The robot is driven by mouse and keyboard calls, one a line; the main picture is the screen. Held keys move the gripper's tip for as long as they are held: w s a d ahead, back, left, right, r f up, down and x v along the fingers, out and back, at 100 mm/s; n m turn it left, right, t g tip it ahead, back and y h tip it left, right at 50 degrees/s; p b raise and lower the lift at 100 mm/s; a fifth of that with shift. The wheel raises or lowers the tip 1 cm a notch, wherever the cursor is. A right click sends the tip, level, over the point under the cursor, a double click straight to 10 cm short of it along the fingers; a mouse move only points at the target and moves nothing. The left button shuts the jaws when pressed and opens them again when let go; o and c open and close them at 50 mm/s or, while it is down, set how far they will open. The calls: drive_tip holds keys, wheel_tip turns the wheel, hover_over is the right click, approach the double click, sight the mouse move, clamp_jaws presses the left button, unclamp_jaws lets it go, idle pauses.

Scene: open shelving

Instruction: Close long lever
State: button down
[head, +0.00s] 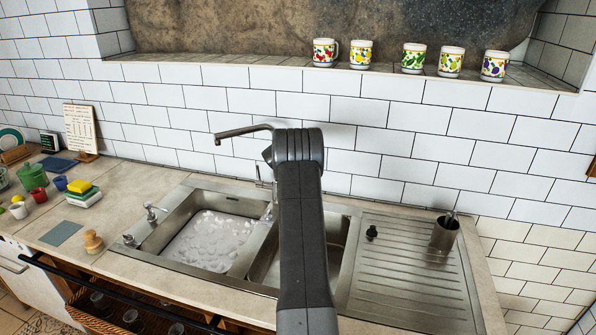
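A metal faucet spout (243,131) reaches left over the sink, its base hidden behind my arm. A thin upright metal piece (260,173), possibly the long lever, shows just left of my arm above the sink's back edge. Its lower end and its full length are partly hidden. My arm rises from the bottom of the head view across the sink, with its bent joint in front of the wall. My gripper is hidden behind the arm, so I cannot see whether it touches the lever.
The left basin (172,228) holds pale, foamy-looking water; the right basin (333,247) is partly behind my arm. A metal cup (444,236) and a black stopper (372,232) stand on the drainboard (405,290).

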drive_tip(key=shift+r, duration=0.1)
idle(0.3)
drive_tip(key=c, duration=1.5)
unclamp_jaws()
drive_tip(key=shift+w, duration=0.1)
drive_tip(key=b+v, duration=0.3)
drive_tip(key=v, duration=1)
drive_tip(key=shift+s+r+b, duration=0.25)
drive_tip(key=shift+s+b, duration=0.05)
drive_tip(key=p+x, duration=0.3)
drive_tip(key=x, duration=1.1)
drive_tip(key=shift+a+p, duration=0.15)
drive_tip(key=shift+p, duration=0.15)
drive_tip(key=shift+s, duration=0.1)
